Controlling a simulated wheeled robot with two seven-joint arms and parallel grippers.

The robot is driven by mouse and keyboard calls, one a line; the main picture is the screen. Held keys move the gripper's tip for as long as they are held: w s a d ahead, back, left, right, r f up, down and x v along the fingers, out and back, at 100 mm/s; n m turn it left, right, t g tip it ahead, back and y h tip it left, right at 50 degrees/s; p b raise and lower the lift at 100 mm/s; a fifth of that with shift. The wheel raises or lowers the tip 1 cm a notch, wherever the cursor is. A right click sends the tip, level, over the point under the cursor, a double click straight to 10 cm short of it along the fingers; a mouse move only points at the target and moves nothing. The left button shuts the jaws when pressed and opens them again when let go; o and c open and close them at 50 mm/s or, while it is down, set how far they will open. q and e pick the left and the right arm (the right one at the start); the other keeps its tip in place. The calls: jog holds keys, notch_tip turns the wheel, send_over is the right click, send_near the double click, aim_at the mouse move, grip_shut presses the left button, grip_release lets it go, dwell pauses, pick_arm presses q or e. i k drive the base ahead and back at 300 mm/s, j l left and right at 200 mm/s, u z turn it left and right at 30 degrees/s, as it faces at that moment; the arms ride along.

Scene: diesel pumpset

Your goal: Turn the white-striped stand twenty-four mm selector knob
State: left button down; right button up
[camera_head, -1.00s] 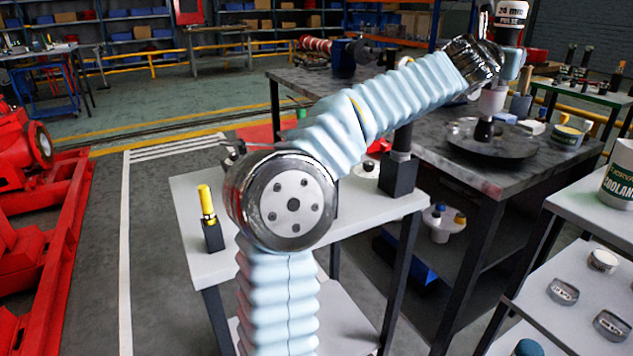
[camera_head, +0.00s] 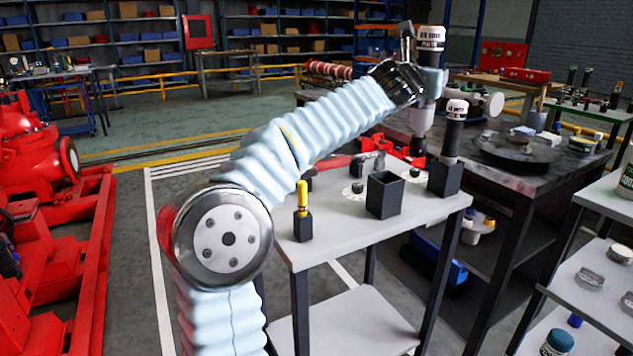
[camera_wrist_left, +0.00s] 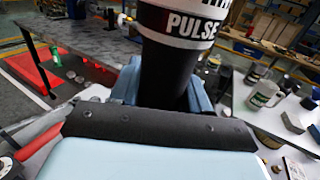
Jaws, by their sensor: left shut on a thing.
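My left gripper (camera_head: 430,84) is shut on a black tool (camera_head: 431,40) with a white-banded top, held upright above the back of the white stand table (camera_head: 440,203). Two small dark knobs on white round dials sit on the table: a left knob (camera_head: 357,187) and a right knob (camera_head: 415,186). I cannot read their markings or tell which is the twenty-four mm selector. An open black holder (camera_head: 384,196) stands between them. My right gripper is not in view.
A second black tool (camera_head: 454,130) with a white-banded top stands in a black holder (camera_head: 444,178) at the table's right. A yellow-handled tool (camera_head: 302,196) stands in a holder at the left. A dark bench (camera_head: 560,168) with a round plate (camera_head: 518,148) lies behind right.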

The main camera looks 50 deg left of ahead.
aim_at(357, 188)
jog(key=u, duration=2.2)
jog(key=i+l+u, duration=0.25)
jog(key=i+l, duration=0.15)
jog(key=i+l+u, duration=0.3)
jog(key=i+l, duration=0.05)
jog(key=l, duration=0.1)
